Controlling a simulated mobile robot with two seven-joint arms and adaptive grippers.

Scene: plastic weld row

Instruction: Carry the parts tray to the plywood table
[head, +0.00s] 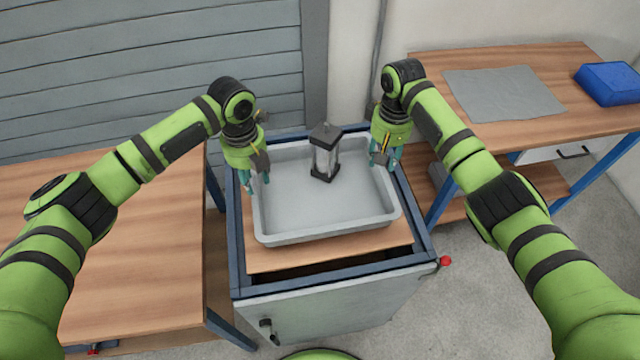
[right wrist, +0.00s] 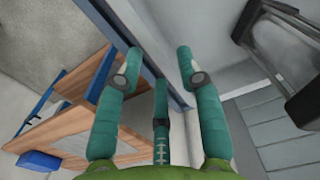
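The grey parts tray (head: 322,236) rests on the wooden top of a blue-framed cabinet in front of me. A dark-capped clear part, like a lantern, (head: 325,155) stands in its back half. My left gripper (head: 254,182) is at the tray's left rim, its teal fingers apart. My right gripper (head: 384,162) is at the right rim near the back corner; in the right wrist view its fingers (right wrist: 158,75) are spread, with nothing clamped between them. Wooden-topped tables stand left (head: 150,265) and right (head: 500,120); I cannot tell which is the plywood one.
A grey sheet (head: 505,93) and a blue bin (head: 608,84) lie on the right table. The left table's visible top is bare. Grey floor (head: 490,290) is open to the right.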

